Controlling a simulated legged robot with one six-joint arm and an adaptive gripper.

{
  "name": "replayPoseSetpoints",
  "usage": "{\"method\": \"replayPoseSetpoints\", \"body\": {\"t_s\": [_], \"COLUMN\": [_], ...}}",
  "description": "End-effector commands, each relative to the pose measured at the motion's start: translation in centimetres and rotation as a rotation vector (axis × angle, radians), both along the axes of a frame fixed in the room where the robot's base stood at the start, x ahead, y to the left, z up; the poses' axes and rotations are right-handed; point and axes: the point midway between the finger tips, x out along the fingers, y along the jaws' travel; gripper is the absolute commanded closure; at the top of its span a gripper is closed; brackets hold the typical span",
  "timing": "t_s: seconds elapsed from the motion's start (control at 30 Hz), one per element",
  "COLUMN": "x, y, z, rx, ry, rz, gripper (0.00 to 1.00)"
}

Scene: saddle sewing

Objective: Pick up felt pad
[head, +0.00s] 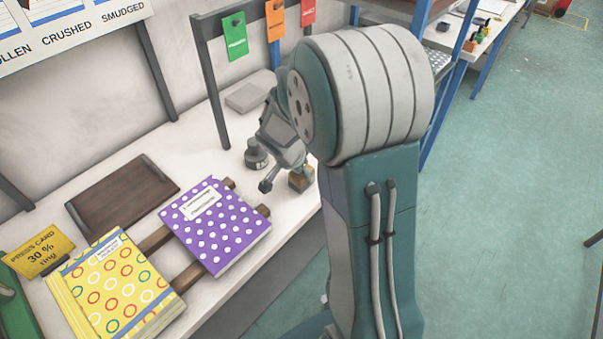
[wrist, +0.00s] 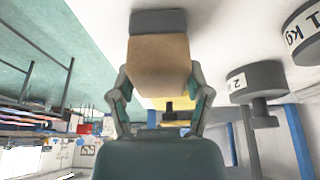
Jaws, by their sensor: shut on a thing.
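The felt pad (wrist: 160,62) is a tan block with a dark grey layer at its far end in the wrist view. My gripper (wrist: 160,84) is shut on it, with one finger against each side. In the head view the brown block (head: 301,179) shows low over the white table, close to its front edge, partly hidden by my arm. I cannot tell whether it touches the table.
Dark round weights stand near my gripper, one in the head view (head: 256,155) and one in the wrist view (wrist: 255,83). A purple dotted book (head: 222,230), a yellow book (head: 112,285), a brown tray (head: 122,196) and a grey slab (head: 246,97) lie on the table (head: 205,130).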

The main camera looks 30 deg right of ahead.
Motion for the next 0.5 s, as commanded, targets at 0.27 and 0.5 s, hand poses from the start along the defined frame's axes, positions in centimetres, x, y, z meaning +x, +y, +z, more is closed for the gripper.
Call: {"method": "replayPoseSetpoints", "body": {"t_s": [0.27, 0.5], "x": [-0.8, -3.9], "y": [0.6, 2.9], "z": [4.1, 8.8], "rx": [-0.001, -0.001], "ry": [-0.007, -0.01], "rz": [0.001, 0.004], "gripper": [0.88, 0.88]}}
